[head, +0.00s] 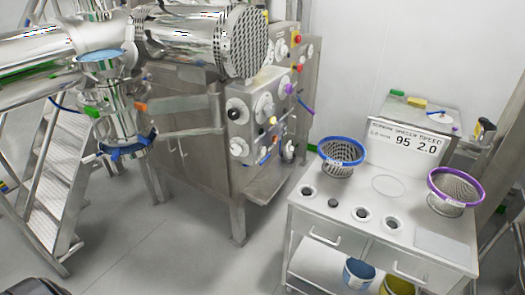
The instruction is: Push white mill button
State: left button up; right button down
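The steel machine's control panel (262,118) stands near the middle of the head view. It carries several round white dials or discs, with red, yellow, purple and black knobs among them. One large white disc with a dark centre (237,111) is on the left of the front face, and another white disc (239,147) is below it. I cannot tell which of these is the white mill button, and any labels are too small to read. Neither of my grippers shows in this view.
A steel bench (385,235) at the right holds a blue-rimmed basket (342,170), a purple-rimmed basket (446,195) and a sign (405,143) reading "95 2.0". Metal steps (50,185) stand at the left. Grey floor (185,255) is clear in front of the machine.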

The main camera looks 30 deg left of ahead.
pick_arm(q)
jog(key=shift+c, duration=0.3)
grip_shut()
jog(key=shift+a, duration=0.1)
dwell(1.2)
